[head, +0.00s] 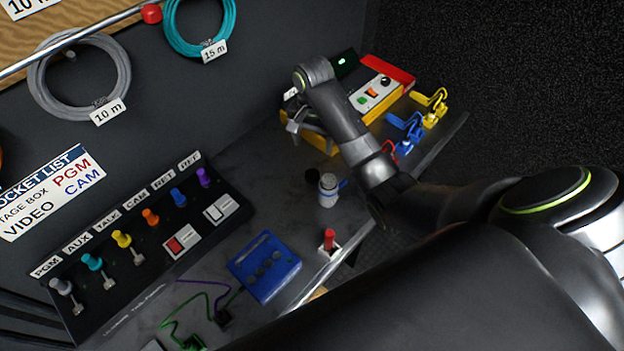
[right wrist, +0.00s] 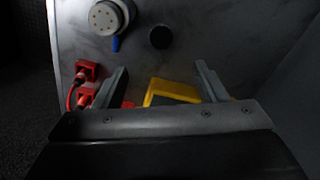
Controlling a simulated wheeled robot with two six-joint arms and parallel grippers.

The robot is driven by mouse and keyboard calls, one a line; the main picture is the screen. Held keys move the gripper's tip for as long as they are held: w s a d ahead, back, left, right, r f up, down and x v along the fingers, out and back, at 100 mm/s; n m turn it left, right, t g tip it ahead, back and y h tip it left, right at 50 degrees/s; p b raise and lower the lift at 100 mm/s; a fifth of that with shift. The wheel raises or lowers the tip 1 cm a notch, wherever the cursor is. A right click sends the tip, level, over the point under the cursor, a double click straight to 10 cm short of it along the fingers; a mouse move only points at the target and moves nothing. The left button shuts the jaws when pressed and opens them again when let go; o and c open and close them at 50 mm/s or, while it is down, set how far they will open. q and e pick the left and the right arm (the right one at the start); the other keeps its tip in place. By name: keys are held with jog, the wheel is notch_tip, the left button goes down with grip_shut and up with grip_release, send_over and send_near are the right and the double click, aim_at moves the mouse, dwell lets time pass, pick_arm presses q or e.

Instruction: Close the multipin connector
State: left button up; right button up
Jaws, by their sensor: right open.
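The multipin connector (head: 328,190) stands on the grey bench as a pale round body with a blue lever at its side. In the right wrist view the connector (right wrist: 104,17) shows its round face with several pins uncovered, at the top left. A black round piece (head: 312,171), perhaps its cap, lies beside it and also shows in the right wrist view (right wrist: 160,37). My right gripper (head: 304,126) is open beside the yellow-edged box, apart from the connector. In the right wrist view its fingers (right wrist: 162,84) are spread with nothing gripped.
The yellow-edged box (head: 375,98) with a switch panel stands behind my right arm. Red, blue and yellow plugs (head: 406,145) line its right side. A blue box (head: 264,267) and a red-knobbed switch (head: 329,240) are nearer. The socket panel (head: 150,235) is at left.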

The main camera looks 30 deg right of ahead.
jog(key=p, duration=0.1)
send_over(312, 174)
jog(key=f, duration=0.7)
jog(key=shift+s+f, duration=0.2)
jog(key=shift+f, duration=0.2)
pick_arm(q)
jog(key=shift+r, duration=0.2)
pick_arm(e)
jog(key=shift+f, duration=0.3)
jog(key=shift+w+f+p, duration=0.15)
jog(key=shift+f+p, duration=0.4)
jog(key=shift+f, duration=2.05)
pick_arm(q)
jog(key=shift+r, duration=0.4)
pick_arm(e)
jog(key=c, duration=1.1)
